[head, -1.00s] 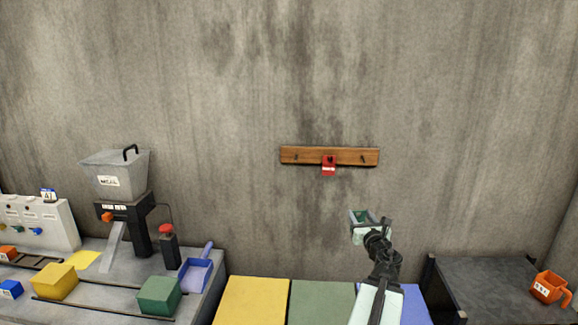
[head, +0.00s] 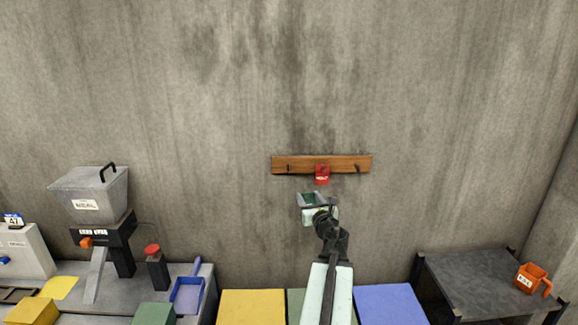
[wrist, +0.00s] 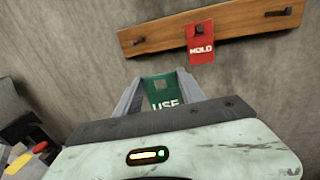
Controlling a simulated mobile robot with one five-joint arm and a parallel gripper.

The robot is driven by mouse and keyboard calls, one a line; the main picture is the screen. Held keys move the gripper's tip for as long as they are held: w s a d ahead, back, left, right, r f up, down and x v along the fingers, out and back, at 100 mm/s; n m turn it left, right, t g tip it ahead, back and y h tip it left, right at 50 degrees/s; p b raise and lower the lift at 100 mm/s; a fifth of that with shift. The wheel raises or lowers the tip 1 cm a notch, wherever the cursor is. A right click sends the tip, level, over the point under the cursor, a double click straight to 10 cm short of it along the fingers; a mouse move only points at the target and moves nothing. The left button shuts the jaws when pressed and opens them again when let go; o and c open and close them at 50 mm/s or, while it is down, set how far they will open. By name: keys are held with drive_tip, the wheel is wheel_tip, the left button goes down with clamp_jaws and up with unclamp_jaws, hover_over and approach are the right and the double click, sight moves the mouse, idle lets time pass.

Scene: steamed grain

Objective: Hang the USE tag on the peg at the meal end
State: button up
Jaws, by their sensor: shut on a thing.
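The green USE tag (wrist: 160,98) is between the fingers of my gripper (wrist: 159,84), which is shut on it. In the head view my gripper (head: 314,203) is just below the wooden peg board (head: 304,164), with a bit of green showing. The board carries a left peg (head: 289,169), towards the meal hopper (head: 90,198), and a right peg (head: 358,168); both look bare. A red HOLD tag (head: 322,176) hangs from the middle peg. The wrist view shows the left peg (wrist: 139,42) above and slightly left of the USE tag, and the HOLD tag (wrist: 201,48) to the right.
A counter with a red button post (head: 156,268) and blue scoop (head: 187,293) stands at left. A dark table (head: 470,280) with an orange scoop (head: 532,279) is at right. The wall around the board is clear.

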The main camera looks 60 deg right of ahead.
drive_tip(key=w+a+r+p, duration=0.3)
drive_tip(key=w+r, duration=0.2)
drive_tip(key=r, duration=0.1)
drive_tip(key=shift+w+r+t+y+p, duration=0.2)
drive_tip(key=shift+w+t+y+p, duration=0.1)
drive_tip(key=shift+w, duration=0.05)
